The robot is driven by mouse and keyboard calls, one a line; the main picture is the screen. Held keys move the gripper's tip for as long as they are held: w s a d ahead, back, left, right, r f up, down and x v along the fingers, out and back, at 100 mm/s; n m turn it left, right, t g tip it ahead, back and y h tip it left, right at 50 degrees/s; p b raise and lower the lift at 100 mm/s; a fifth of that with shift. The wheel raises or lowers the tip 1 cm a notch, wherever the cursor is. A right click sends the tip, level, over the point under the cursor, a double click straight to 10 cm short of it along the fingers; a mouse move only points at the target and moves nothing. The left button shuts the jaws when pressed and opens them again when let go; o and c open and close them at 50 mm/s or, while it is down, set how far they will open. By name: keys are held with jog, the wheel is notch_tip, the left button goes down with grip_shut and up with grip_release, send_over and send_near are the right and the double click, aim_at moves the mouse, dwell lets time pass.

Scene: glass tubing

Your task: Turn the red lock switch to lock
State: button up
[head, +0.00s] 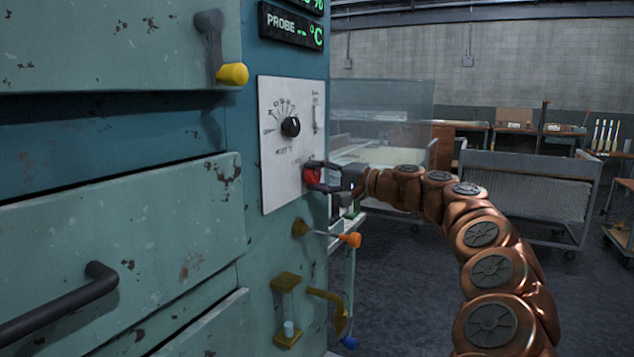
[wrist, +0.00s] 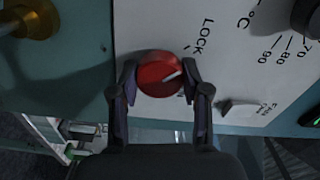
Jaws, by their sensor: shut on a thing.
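The red lock switch (head: 311,176) is a round red knob low on the white control panel (head: 279,173) in the head view. In the wrist view my gripper (wrist: 160,78) shows both fingertips against the knob's sides. Part of the knob's edge is hidden by the fingers.
A black dial (head: 290,127) sits above the switch on the panel. An orange-tipped lever (head: 349,239) and a yellow bracket (head: 286,308) project below it. A yellow-knobbed handle (head: 232,74) is at upper left. A wheeled cart (head: 530,195) stands behind my arm.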

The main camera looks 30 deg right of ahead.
dwell(0.4)
jog(key=o, duration=1.1)
jog(key=shift+o, duration=0.2)
jog(key=v, duration=1.2)
jog(key=shift+a, duration=0.15)
